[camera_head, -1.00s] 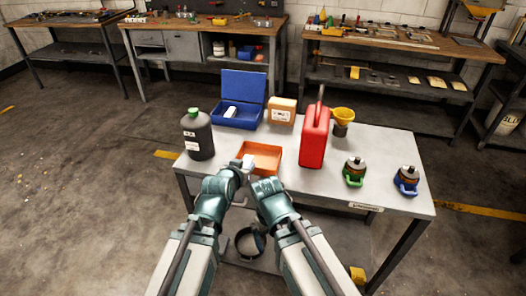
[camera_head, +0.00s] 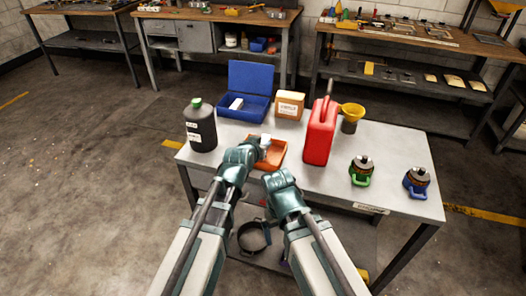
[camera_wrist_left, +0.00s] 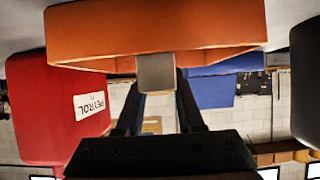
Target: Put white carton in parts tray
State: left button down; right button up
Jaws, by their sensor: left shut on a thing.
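The orange parts tray (camera_head: 272,160) lies on the grey table near its front left. My left gripper (camera_head: 262,147) is shut on a small white carton (camera_head: 265,139) at the tray's back left. In the left wrist view the carton (camera_wrist_left: 156,73) looks grey in shadow, between the fingers of the gripper (camera_wrist_left: 158,95), in front of the tray wall (camera_wrist_left: 155,28). I cannot tell whether the carton touches the tray. The wrist of my right arm is right of the tray's front; its fingers are hidden.
A black bottle (camera_head: 201,128) stands left of the tray, and a red petrol can (camera_head: 320,135) right. Behind are an open blue case (camera_head: 249,77) with a white item (camera_head: 236,104), a tan box (camera_head: 290,105) and a yellow funnel (camera_head: 352,110).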

pick_arm(q)
jog(key=shift+f+b, duration=1.1)
jog(key=shift+f, duration=0.35)
jog(key=shift+f, duration=0.1)
jog(key=shift+f+b, duration=0.15)
jog(key=shift+b, duration=0.15)
jog(key=c, duration=0.5)
grip_release()
